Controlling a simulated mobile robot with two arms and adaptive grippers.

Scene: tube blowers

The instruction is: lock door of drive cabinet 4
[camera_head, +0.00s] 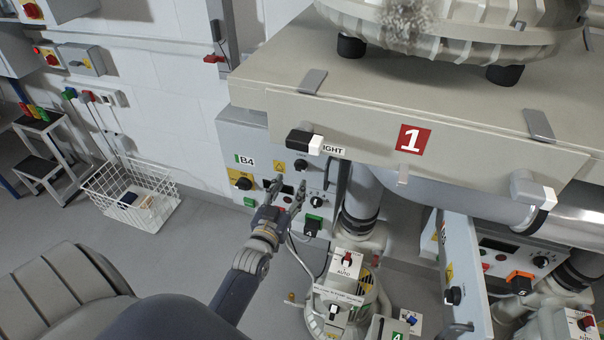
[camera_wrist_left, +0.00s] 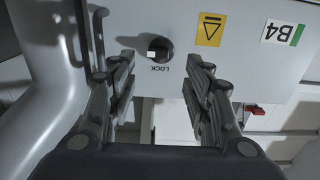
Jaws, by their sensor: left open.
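The grey drive cabinet labelled B4 (camera_head: 226,140) stands against the wall. Its front carries a yellow-backed switch (camera_head: 242,183), a warning sign (camera_head: 279,167) and a black lock knob (camera_head: 301,165). My left gripper (camera_head: 288,186) is open and empty in front of this cabinet, just below the lock knob. In the left wrist view the cabinet front is upside down. The lock knob (camera_wrist_left: 160,48), with a white mark and the word LOCK, shows between the open fingers (camera_wrist_left: 160,66). I cannot tell the gap to it. My right gripper is out of view.
A cream housing marked 1 (camera_head: 468,148) overhangs the cabinet's upper right. At right, another cabinet door (camera_head: 465,270) stands open. A blower unit (camera_head: 345,290) with hoses sits below. A white wire basket (camera_head: 130,195) is on the floor at left.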

